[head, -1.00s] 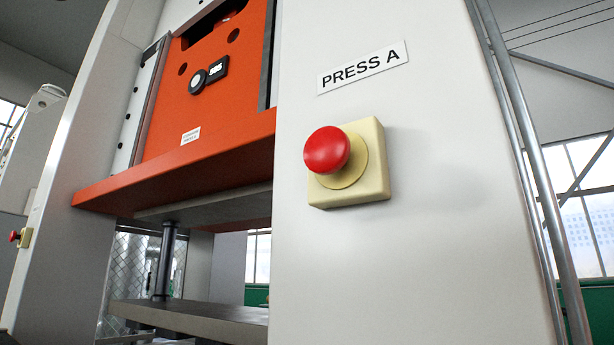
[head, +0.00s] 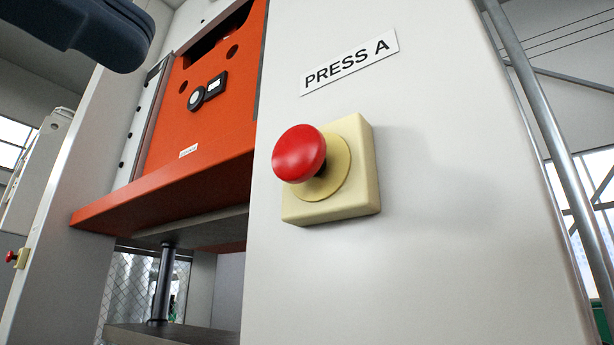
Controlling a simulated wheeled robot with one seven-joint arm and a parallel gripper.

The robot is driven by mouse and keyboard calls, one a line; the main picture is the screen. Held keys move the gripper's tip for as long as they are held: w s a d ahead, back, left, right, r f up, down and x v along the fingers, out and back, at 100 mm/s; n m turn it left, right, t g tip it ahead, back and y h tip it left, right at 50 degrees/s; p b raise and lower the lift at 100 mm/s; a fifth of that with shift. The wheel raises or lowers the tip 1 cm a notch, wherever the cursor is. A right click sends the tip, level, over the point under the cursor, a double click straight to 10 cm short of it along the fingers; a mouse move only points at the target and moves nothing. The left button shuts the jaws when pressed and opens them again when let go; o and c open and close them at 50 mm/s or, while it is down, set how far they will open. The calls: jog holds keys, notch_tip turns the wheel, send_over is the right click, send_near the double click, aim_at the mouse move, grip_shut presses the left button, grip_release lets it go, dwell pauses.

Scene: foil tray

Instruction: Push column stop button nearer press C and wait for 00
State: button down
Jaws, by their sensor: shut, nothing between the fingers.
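A red mushroom stop button (head: 300,154) on a cream-yellow box (head: 352,172) is fixed to the near pale column (head: 420,250) in the head view. A white label (head: 349,61) above it reads PRESS A. The button stands out from its box and nothing touches it. A second, small red button (head: 11,256) on a yellow box (head: 23,258) is on the left column at the left edge. No PRESS C label shows. My gripper's fingers are not in view.
A dark part of my arm (head: 95,30) reaches in at the top left. The orange press ram (head: 165,190) sits between the two columns, above a dark lower bed (head: 170,334). Metal pipes (head: 545,120) run along the right. The space before the near button is clear.

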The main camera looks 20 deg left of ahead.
jog(key=p, duration=0.4)
send_near(292, 147)
jog(key=x, duration=0.5)
jog(key=shift+w+r, duration=0.15)
jog(key=shift+w, duration=0.05)
jog(key=shift+x, duration=0.75)
